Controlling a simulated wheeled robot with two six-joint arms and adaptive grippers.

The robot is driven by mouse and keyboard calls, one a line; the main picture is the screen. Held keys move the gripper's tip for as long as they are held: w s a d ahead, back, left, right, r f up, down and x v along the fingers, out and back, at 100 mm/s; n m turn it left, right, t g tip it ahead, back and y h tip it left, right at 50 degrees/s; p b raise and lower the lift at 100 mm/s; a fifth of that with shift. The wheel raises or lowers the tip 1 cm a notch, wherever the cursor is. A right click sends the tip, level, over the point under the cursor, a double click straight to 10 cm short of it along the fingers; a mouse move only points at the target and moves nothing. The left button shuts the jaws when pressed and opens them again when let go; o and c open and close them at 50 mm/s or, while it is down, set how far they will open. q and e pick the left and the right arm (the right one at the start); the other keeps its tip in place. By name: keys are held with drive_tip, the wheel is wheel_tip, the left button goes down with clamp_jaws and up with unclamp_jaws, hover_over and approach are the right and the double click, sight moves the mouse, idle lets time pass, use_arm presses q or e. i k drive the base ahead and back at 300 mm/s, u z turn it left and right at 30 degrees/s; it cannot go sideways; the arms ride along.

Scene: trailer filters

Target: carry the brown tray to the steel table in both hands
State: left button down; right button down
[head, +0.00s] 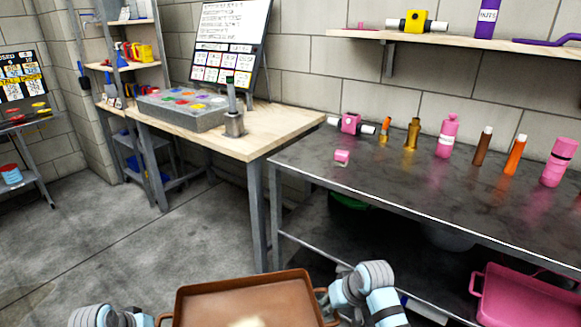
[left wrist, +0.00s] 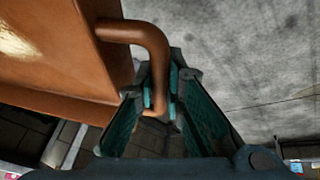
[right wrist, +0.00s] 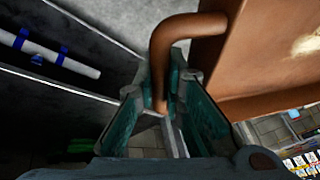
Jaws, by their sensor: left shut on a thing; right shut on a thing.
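The brown tray (head: 245,295) is held in front of me at the bottom of the head view, its near part cut off by the frame. My left gripper (left wrist: 160,95) is shut on the tray's handle (left wrist: 150,40) in the left wrist view. My right gripper (right wrist: 165,95) is shut on the opposite handle (right wrist: 180,30) in the right wrist view. A pale patch shows on the tray floor.
Several bottles, such as a pink one (head: 447,137), stand along the back of the steel table. A wooden table (head: 265,130) with a grey bin (head: 180,110) adjoins it on the left. A pink tray (head: 520,298) sits on the lower shelf. Open floor (head: 120,240) lies left.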

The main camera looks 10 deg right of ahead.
sight(473, 199)
drive_tip(key=z, duration=1.6)
